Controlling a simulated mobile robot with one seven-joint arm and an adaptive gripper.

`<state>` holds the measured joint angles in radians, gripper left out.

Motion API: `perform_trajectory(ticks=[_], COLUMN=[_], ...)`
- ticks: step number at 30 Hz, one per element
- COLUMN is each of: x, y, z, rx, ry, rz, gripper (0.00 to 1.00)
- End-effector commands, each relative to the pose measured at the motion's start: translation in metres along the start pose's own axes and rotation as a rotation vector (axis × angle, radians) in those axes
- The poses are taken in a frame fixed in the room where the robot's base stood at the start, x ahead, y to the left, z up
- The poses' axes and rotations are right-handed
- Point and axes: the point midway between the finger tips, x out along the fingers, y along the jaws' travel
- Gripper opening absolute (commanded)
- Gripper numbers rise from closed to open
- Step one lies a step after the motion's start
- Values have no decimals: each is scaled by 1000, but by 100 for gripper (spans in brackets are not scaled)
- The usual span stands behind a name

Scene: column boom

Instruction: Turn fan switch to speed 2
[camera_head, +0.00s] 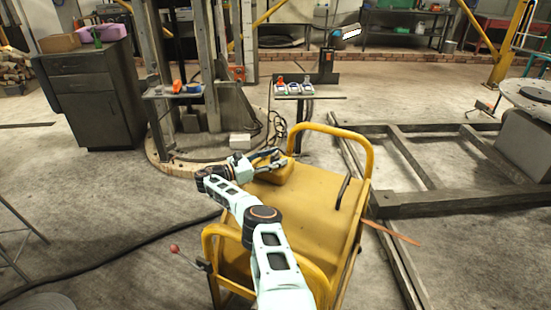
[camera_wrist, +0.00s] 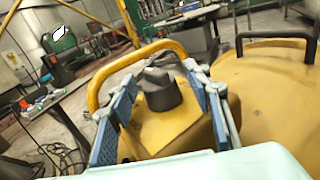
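The fan switch appears to be the dark grey round knob (camera_wrist: 161,93) on top of a small yellow box (camera_wrist: 172,132) in the wrist view. My gripper (camera_wrist: 160,74) is open, with one blue-padded finger on each side of the knob. Gaps show between the knob and both pads, so it is not clamped. I cannot read any speed marks or tell the knob's setting. In the head view my gripper (camera_head: 276,160) is over the yellow box (camera_head: 274,174) at the machine's far end; the knob is not clear there.
The yellow machine (camera_head: 318,208) has tubular yellow handle bars (camera_head: 362,150) and a black handle (camera_head: 343,190) on top. A small table (camera_head: 318,97) with gadgets stands beyond it. A wooden frame (camera_head: 436,205) lies to the right. A cable crosses the floor at left.

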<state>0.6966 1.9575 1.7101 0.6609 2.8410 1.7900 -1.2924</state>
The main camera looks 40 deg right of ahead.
Motion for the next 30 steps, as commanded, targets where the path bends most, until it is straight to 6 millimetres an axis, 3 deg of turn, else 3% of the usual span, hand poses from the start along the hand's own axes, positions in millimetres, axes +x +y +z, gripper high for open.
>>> perform_trajectory(ticks=[8, 21, 30], x=[-6, -91, -120], y=[0, 1, 0], z=[-1, -1, -1], rx=[-1, -1, -1], ry=[2, 2, 1], rz=[2, 3, 1], gripper=[45, 45, 45])
